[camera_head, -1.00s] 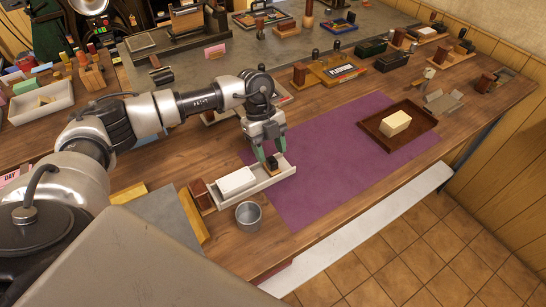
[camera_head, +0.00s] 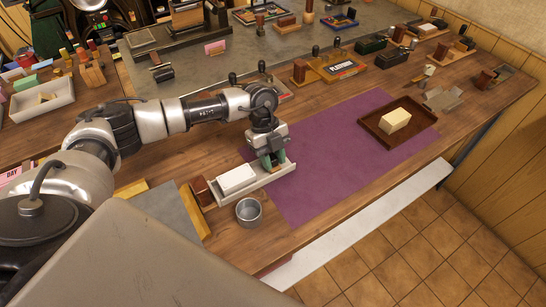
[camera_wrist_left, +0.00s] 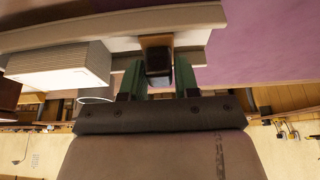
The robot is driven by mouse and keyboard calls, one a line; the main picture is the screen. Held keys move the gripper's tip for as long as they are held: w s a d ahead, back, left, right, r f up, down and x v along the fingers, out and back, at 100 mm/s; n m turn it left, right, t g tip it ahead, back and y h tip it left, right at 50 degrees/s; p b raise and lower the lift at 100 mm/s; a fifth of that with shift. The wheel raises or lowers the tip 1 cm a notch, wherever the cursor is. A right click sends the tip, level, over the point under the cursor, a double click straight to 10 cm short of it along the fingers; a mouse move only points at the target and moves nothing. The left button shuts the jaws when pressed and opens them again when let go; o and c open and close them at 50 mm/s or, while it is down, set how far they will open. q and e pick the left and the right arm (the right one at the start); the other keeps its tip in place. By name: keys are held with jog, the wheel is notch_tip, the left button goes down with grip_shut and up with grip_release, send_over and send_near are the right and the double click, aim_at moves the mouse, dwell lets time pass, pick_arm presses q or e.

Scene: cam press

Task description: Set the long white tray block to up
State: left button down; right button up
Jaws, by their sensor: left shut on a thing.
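The long white tray (camera_head: 228,198) lies on the wooden table at the left edge of the purple mat, and a white block (camera_head: 237,179) sits in its left part. My left gripper (camera_head: 272,162) is over the right end of the tray, fingers pointing down. In the left wrist view the left gripper's green fingers (camera_wrist_left: 158,80) are closed around a small dark and wooden block (camera_wrist_left: 157,58) at the tray (camera_wrist_left: 120,25). In the head view the fingers mostly hide this small block. My right gripper is not in view.
A metal cup (camera_head: 249,211) stands just in front of the tray. A wooden block (camera_head: 202,191) is at the tray's left end. The purple mat (camera_head: 330,150) is clear up to a brown tray (camera_head: 430,122) holding a cream block (camera_head: 395,120).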

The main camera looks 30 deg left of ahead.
pick_arm(q)
jog(key=shift+s+a+r+p, duration=0.1)
jog(key=shift+s+a+p, duration=0.3)
jog(key=shift+s, duration=0.2)
jog(key=shift+s+a+r+p, duration=0.1)
jog(key=shift+s+a+p, duration=0.2)
jog(key=shift+s+p, duration=0.2)
jog(key=shift+s+a+f, duration=0.1)
jog(key=shift+s+f, duration=0.05)
jog(key=shift+s, duration=0.05)
jog(key=c, duration=0.9)
grip_release()
jog(key=b+v, duration=0.2)
jog(key=v, duration=0.8)
jog(key=shift+a+r+b, duration=0.1)
jog(key=shift+r+b, duration=0.2)
jog(key=shift+r, duration=0.1)
